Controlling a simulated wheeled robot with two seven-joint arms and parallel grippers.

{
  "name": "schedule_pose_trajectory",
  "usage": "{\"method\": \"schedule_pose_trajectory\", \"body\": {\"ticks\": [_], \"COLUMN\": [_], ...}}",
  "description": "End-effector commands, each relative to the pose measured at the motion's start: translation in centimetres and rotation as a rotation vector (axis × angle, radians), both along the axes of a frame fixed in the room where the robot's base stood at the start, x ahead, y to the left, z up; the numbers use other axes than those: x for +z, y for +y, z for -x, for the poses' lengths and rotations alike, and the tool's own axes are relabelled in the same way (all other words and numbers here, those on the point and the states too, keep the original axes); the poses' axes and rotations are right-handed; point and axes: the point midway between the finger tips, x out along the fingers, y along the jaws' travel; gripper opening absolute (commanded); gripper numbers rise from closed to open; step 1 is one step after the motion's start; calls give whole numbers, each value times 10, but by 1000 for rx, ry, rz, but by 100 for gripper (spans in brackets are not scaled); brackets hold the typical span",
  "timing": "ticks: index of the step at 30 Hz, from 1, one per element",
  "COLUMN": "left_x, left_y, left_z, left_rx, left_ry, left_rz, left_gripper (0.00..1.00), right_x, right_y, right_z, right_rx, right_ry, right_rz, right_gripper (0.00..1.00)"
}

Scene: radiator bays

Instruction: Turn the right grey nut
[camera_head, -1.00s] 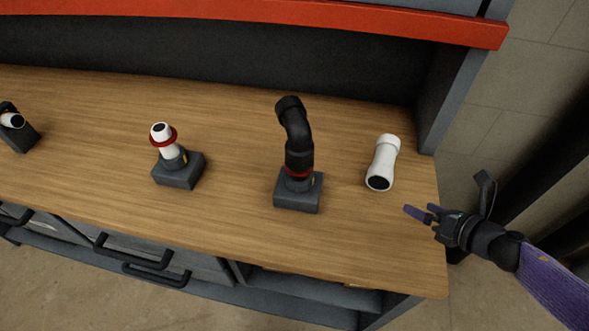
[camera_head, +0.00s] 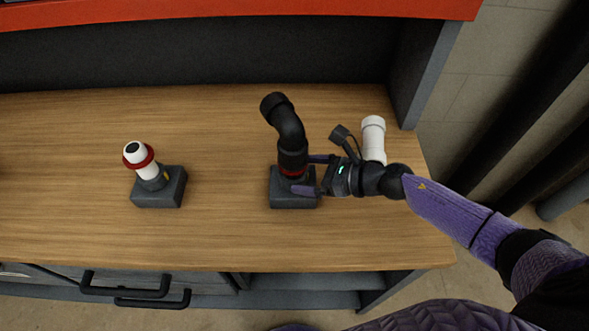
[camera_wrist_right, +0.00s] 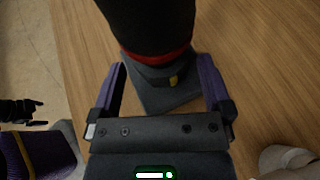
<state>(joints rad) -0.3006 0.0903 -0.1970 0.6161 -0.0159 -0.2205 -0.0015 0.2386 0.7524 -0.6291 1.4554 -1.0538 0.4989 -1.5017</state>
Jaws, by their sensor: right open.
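The right grey nut (camera_head: 291,178) sits low on the black elbow pipe (camera_head: 290,128), under a red ring and above a dark grey base block (camera_head: 283,201). In the right wrist view the nut (camera_wrist_right: 158,76) shows a yellow mark. My right gripper (camera_head: 307,174) is open, with one purple finger on either side of the nut. In the wrist view the fingers (camera_wrist_right: 163,75) stand apart from it, with gaps on both sides. A dark gripper-like hand (camera_wrist_right: 22,112), apparently my left one, shows at the wrist view's left edge; its jaws are too unclear to judge.
A white pipe piece (camera_head: 373,135) stands on the bench just behind my right wrist. A second base block (camera_head: 160,190) with a white pipe and red collar (camera_head: 139,156) stands to the left. The bench (camera_head: 225,225) between them and in front is clear.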

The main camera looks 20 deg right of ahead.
Motion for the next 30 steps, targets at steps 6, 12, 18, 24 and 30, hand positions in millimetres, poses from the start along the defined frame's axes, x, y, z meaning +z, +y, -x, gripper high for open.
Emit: {"method": "schedule_pose_trajectory", "body": {"ticks": [6, 12, 18, 24, 30], "left_x": [-3, -3, -3, -3, -2], "left_y": [0, 0, 0, 0, 0], "left_z": [1, 1, 1, 1, 0], "left_rx": [0, 0, 0, 0, 0], "left_ry": [2, 3, 3, 2, 1], "left_rz": [0, -1, -1, 0, -1], "left_gripper": [100, 100, 100, 100, 100], "right_x": [-10, -12, -12, -12, -11], "right_y": [19, 21, 21, 21, 21], "right_z": [-15, -17, -17, -17, -17], "right_rx": [0, 0, 0, 0, -5], "right_ry": [0, 1, 1, 1, 2], "right_rz": [-1, 1, 0, 0, 0], "right_gripper": [100, 100, 83, 41, 25]}}
